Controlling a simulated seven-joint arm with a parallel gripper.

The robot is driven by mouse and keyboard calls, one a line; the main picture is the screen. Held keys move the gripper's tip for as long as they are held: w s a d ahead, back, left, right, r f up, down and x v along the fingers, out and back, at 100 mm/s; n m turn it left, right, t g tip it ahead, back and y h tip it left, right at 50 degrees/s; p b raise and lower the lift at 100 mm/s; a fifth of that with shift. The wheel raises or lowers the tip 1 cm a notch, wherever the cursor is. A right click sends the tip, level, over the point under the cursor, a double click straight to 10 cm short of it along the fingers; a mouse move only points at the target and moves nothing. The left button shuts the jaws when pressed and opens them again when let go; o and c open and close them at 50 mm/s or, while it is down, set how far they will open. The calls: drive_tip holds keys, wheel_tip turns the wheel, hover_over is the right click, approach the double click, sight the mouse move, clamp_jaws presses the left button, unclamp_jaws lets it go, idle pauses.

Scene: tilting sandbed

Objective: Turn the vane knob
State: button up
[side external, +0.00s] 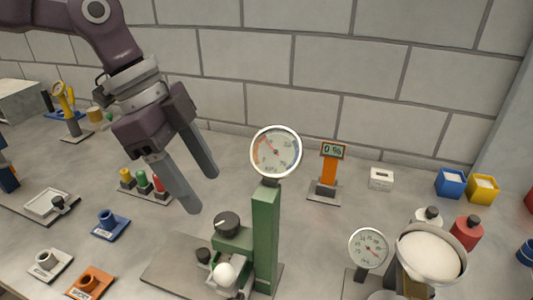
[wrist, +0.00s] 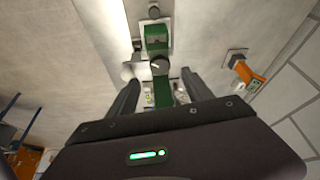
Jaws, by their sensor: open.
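A round black knob (side external: 227,222) with a white pointer line sits on top of a green block (side external: 232,240) beside a green post; no label shows it to be the vane knob. The knob also shows in the wrist view (wrist: 160,65), between the fingers in the picture. My gripper (side external: 201,192) is open and empty, its two grey fingers pointing down, above and to the left of the knob in the side view. The fingers are apart from the knob.
A round dial gauge (side external: 276,152) tops the green post (side external: 265,235) close by the knob. A white ball (side external: 225,272) is in front of the block. An orange stand with a "0 %" display (side external: 333,151) is behind right. Colored pegs (side external: 142,180) stand left.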

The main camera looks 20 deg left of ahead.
sight(226, 221)
drive_tip(key=shift+c, duration=0.9)
wheel_tip(226, 221, up, 4)
drive_tip(key=shift+w+d+r, duration=0.1)
drive_tip(key=shift+r, duration=0.15)
drive_tip(key=shift+c, duration=0.5)
drive_tip(key=s+d+n+t+y, duration=0.3)
drive_tip(key=d+n+t+y, duration=0.15)
drive_tip(key=n, duration=1.35)
drive_tip(key=shift+g+y, duration=0.25)
drive_tip(key=shift+g, duration=0.1)
drive_tip(key=x, duration=0.3)
drive_tip(key=s+x, duration=0.1)
drive_tip(key=x, duration=0.7)
drive_tip(key=shift+s+a+f, duration=0.1)
drive_tip(key=shift+s+f, duration=0.2)
drive_tip(key=shift+f, duration=0.15)
drive_tip(key=shift+c, duration=0.5)
